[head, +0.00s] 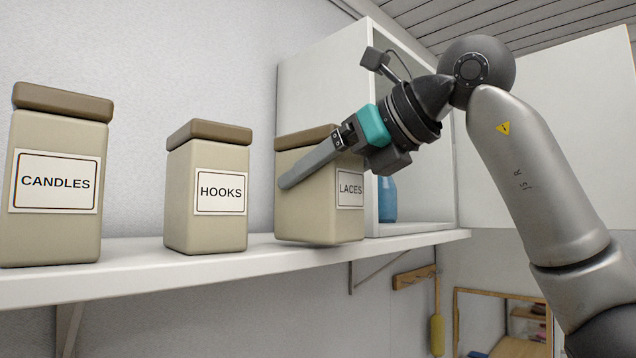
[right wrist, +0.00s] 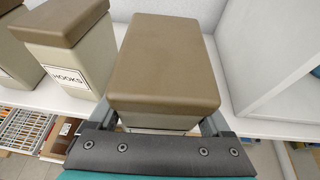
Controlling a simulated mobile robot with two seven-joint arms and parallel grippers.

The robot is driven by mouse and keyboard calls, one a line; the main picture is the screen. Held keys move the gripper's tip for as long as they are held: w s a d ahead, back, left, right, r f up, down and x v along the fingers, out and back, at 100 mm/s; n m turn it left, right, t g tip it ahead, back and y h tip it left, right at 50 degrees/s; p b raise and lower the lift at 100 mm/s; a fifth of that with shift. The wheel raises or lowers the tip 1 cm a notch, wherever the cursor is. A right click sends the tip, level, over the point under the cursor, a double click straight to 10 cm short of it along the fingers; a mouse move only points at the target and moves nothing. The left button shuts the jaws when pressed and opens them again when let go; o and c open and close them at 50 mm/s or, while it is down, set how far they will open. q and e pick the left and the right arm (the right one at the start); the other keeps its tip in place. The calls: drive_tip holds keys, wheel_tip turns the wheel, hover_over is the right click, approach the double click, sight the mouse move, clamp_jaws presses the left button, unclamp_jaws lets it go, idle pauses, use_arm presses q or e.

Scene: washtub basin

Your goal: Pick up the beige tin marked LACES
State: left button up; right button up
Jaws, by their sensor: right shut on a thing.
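The beige tin marked LACES (head: 310,212) has a brown lid and stands upright at the right of the white shelf, beside the white cabinet. My right gripper (head: 300,172) is shut on this tin, with one long grey finger across its near face and partly over the label's side. The other finger is hidden behind the tin in the head view. The right wrist view shows the tin's brown lid (right wrist: 165,60) between the two fingers. I cannot tell whether its base touches the shelf. My left gripper is not in view.
The HOOKS tin (head: 207,215) stands just left, and the CANDLES tin (head: 55,225) farther left on the shelf (head: 130,268). An open white cabinet (head: 412,229) with a blue bottle (head: 387,200) stands close on the right. A peg rail (head: 413,277) hangs below.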

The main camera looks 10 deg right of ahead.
wheel_tip(320, 180, up, 19)
drive_tip(key=p, duration=0.4)
drive_tip(key=shift+p, duration=0.3)
